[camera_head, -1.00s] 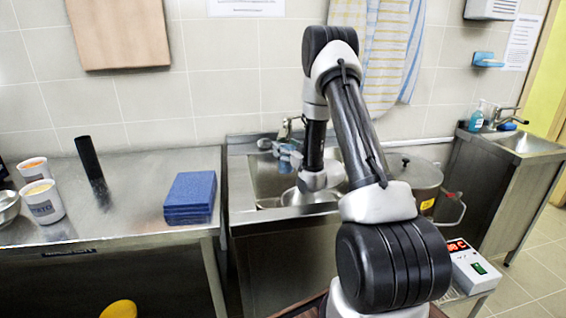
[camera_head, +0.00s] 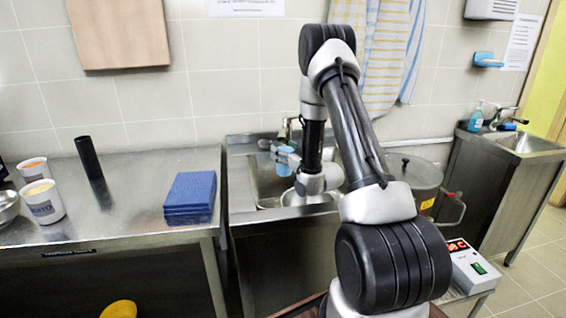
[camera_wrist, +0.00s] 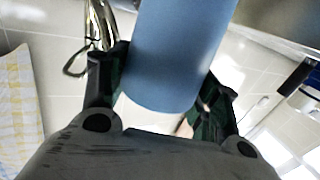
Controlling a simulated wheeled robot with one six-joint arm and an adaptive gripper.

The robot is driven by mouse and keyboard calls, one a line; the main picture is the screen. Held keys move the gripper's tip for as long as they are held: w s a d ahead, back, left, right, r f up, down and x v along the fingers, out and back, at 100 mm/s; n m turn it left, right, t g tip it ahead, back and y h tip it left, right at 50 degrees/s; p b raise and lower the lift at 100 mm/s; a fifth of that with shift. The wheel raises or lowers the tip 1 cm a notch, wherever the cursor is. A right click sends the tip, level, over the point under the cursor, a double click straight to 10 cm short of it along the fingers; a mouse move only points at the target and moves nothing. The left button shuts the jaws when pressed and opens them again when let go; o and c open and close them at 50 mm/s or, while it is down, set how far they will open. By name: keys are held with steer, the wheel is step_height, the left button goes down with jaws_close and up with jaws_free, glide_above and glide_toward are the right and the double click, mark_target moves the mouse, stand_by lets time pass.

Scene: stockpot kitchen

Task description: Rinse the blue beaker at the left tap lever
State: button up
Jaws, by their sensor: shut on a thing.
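The blue beaker (camera_head: 284,163) is held in my gripper (camera_head: 282,152) over the left sink, close to the tap. In the wrist view the beaker (camera_wrist: 178,50) fills the space between the two fingers of my gripper (camera_wrist: 160,95), which is shut on it. The beaker's opening and contents cannot be made out. The left tap (camera_head: 287,127) rises behind the sink, partly hidden by my gripper and arm. A metal loop, likely the tap lever (camera_wrist: 100,25), shows in the wrist view just left of the beaker. No water stream can be seen.
The left sink basin (camera_head: 262,190) holds a metal pan (camera_head: 305,199). A large lidded pot (camera_head: 415,172) stands right of it. Blue cloths (camera_head: 190,192), a black cylinder (camera_head: 88,157) and white tubs (camera_head: 42,202) are on the left counter. A second sink (camera_head: 528,143) is at far right.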

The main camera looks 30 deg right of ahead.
steer(key=s+a, duration=0.1)
steer(key=s, duration=0.5)
steer(key=shift+s, duration=0.15)
steer(key=shift+d, duration=0.1)
stand_by(1.7)
